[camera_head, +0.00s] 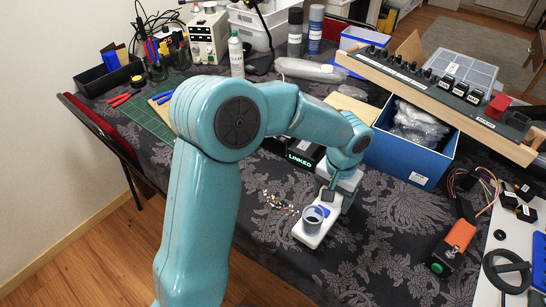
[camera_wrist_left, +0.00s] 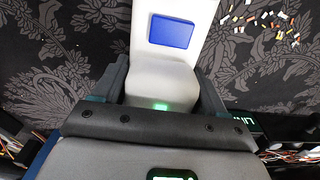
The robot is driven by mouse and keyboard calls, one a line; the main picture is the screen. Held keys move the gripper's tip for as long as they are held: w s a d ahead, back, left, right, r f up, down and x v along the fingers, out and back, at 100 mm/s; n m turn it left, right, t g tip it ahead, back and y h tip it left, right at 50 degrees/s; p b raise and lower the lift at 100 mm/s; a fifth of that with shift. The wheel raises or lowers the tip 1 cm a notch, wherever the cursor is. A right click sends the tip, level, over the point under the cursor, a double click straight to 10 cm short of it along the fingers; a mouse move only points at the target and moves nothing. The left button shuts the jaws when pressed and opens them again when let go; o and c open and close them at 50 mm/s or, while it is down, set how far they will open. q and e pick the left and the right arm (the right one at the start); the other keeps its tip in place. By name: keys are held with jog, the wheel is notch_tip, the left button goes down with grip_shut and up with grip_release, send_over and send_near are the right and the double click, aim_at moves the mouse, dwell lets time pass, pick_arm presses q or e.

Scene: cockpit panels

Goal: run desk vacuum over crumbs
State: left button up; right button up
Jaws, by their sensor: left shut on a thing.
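My right gripper is not in view.
A blue box (camera_head: 410,158) with plastic bags stands behind right of the vacuum. A black box lettered LINKED (camera_head: 303,155) is behind the crumbs. An orange-and-black device (camera_head: 453,245) and a white panel (camera_head: 500,245) lie to the right. The cloth in front is clear.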

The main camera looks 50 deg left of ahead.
pick_arm(q)
jog(key=shift+w+d+r, duration=0.1)
jog(key=shift+w+d, duration=0.05)
jog(key=shift+d, duration=0.2)
jog(key=shift+d+r+p, duration=0.2)
jog(key=shift+r+p, duration=0.1)
jog(key=shift+r, duration=0.1)
jog(key=shift+a+f, duration=0.1)
jog(key=shift+f, duration=0.1)
jog(key=shift+a+r+p, duration=0.2)
jog(key=shift+a+p, duration=0.05)
jog(key=shift+p, duration=0.15)
jog(key=shift+d+r+p, duration=0.15)
jog(key=shift+r+p, duration=0.6)
jog(key=shift+r, duration=0.2)
jog(key=shift+a+r+p, duration=0.2)
jog(key=shift+r+p, duration=0.4)
jog(key=shift+r, duration=0.15)
jog(key=shift+d+r+p, duration=0.15)
jog(key=shift+r+p, duration=0.7)
jog(key=shift+r, duration=0.3)
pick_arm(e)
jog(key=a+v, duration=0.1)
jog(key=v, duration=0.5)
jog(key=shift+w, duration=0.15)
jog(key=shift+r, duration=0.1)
